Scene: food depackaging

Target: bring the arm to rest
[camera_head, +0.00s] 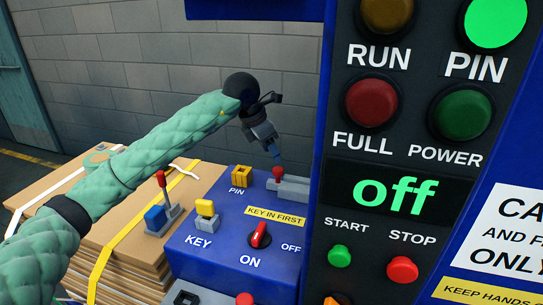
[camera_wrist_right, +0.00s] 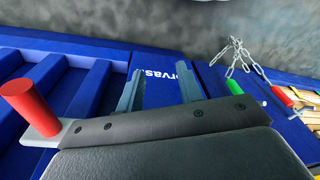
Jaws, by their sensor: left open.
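My left arm comes in from the left in a green quilted sleeve in the head view. Its gripper (camera_head: 275,157) points down over the blue control box, just above a small red knob (camera_head: 277,173) on a grey bar. It is open, and nothing shows held in it; whether it touches the knob I cannot tell. My right gripper (camera_wrist_right: 158,90) shows only in the right wrist view. Its two fingers stand apart with nothing between them, in front of a blue surface with white lettering. My right arm is not seen in the head view.
The blue box (camera_head: 222,250) carries a red switch (camera_head: 260,235), a yellow key (camera_head: 206,210) and a yellow pin (camera_head: 240,176). A tall panel (camera_head: 375,240) reading "off" stands at right. Strapped cardboard (camera_head: 120,240) lies left. A red handle (camera_wrist_right: 30,108) and chain (camera_wrist_right: 240,58) flank my right gripper.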

